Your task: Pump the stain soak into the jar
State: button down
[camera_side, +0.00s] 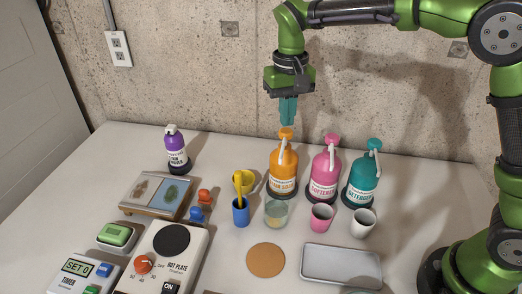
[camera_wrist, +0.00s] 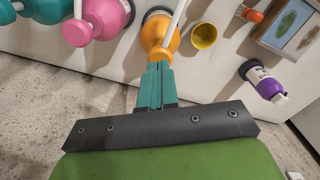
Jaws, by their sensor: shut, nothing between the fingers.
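The orange pump bottle (camera_side: 283,172), whose label seems to read stain soak, stands upright at the back middle of the table. Its orange pump head with a white spout also shows in the wrist view (camera_wrist: 158,38). The glass jar (camera_side: 276,214) stands in front of the bottle, with a little pale yellowish content low in it. My gripper (camera_side: 287,122) points down just above the pump head, its teal fingers shut and empty. In the wrist view the fingertips (camera_wrist: 158,66) are close to the pump head; I cannot tell whether they touch it. The jar is not visible in the wrist view.
Pink (camera_side: 325,170) and teal (camera_side: 362,176) pump bottles stand close on the right. Pink (camera_side: 321,218) and white (camera_side: 363,223) cups are in front. A blue cup (camera_side: 241,213), yellow cup (camera_side: 250,180) and purple bottle (camera_side: 176,152) are left. A cork mat (camera_side: 266,260) and metal tray (camera_side: 341,265) lie forward.

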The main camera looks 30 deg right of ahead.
aim_at(286, 130)
jog(key=shift+f, duration=0.1)
jog(key=shift+f, duration=1.45)
jog(key=shift+r, duration=1.5)
jog(key=shift+f, duration=0.1)
jog(key=shift+f, duration=1.4)
jog(key=shift+r, duration=1.5)
